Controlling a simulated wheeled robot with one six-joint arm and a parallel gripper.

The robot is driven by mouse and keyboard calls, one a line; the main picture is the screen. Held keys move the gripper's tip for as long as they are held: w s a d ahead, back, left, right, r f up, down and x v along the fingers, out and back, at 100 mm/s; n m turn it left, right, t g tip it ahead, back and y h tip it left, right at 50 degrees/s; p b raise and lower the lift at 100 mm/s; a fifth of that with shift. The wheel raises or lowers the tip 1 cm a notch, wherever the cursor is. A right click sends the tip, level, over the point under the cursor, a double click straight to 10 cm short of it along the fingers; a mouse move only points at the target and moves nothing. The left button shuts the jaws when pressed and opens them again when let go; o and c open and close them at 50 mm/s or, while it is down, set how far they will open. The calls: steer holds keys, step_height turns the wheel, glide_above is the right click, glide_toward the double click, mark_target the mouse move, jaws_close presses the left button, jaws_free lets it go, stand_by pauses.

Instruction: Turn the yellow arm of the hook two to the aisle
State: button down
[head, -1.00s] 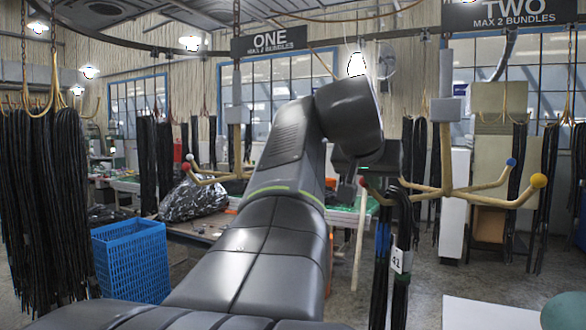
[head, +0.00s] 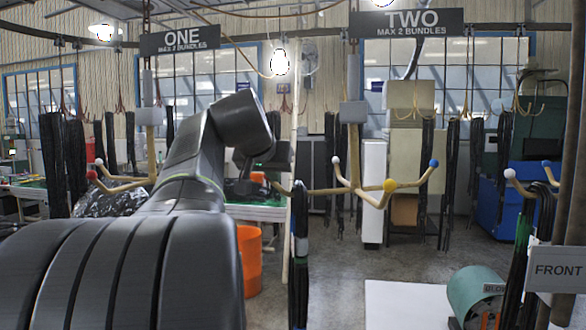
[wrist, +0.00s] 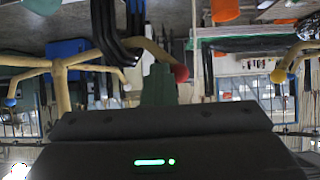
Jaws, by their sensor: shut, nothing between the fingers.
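Hook two (head: 352,150) hangs below the TWO sign (head: 411,22), its beige arms spreading from a post. Its yellow-tipped arm ends in a yellow ball (head: 390,185), toward me and right of the post. Its blue ball (head: 434,163) is farther right and its white ball (head: 335,160) is behind left. A black hose bundle (head: 299,250) hangs at the left arm, whose tip is unclear there. The upside-down wrist view shows a red ball (wrist: 181,73) close to my gripper (wrist: 158,85). My gripper is shut and empty, left of hook two, apart from the yellow ball.
Hook one (head: 150,130) hangs at left. An orange bin (head: 249,260) stands below my arm. At right are another hook with black hoses (head: 520,250), a FRONT sign (head: 557,270) and a teal drum (head: 475,292). A white surface (head: 410,305) is in front; grey floor lies behind it.

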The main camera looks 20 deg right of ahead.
steer(key=shift+w+a+f, duration=0.1)
steer(key=shift+w+f, duration=0.15)
steer(key=shift+w, duration=0.4)
steer(key=shift+s+r, duration=1.95)
steer(key=shift+r, duration=2.65)
steer(key=s+a+b, duration=0.2)
steer(key=s+a, duration=0.3)
steer(key=s, duration=0.5)
steer(key=shift+s+a, duration=0.15)
steer(key=shift+a, duration=0.25)
